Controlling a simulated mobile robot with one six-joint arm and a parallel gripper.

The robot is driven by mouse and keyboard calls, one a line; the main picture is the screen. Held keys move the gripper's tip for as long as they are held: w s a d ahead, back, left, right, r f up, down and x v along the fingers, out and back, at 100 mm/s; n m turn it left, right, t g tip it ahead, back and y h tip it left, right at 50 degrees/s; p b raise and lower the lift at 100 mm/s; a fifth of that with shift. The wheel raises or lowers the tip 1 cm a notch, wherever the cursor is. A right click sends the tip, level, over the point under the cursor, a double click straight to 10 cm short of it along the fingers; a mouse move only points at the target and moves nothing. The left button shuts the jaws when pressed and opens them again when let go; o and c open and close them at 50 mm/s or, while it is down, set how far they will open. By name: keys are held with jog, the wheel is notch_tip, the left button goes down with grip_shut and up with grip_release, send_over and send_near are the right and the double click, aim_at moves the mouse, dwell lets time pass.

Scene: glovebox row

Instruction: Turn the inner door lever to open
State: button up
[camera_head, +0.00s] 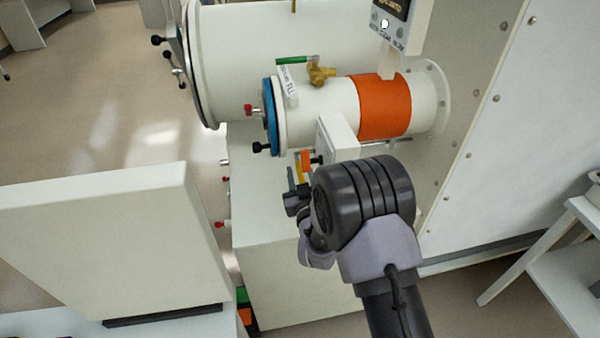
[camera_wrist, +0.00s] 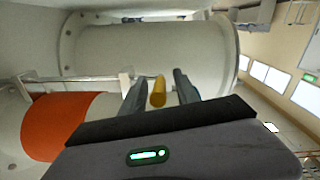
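A yellow rounded handle (camera_wrist: 158,92), which looks like the inner door lever, stands between the two fingers of my gripper (camera_wrist: 154,80) in the wrist view. The fingers are apart, with a gap on each side of the handle. In the head view my gripper (camera_head: 294,190) is just below a white box (camera_head: 337,138) on the small antechamber. A small orange piece (camera_head: 306,160) and a yellow strip (camera_head: 297,174) show there, partly hidden by my wrist. I cannot tell the lever's angle or mounting.
A white panel (camera_head: 110,245) stands at left.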

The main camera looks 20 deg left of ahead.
grip_shut()
jog(key=shift+r, duration=0.1)
dwell(1.2)
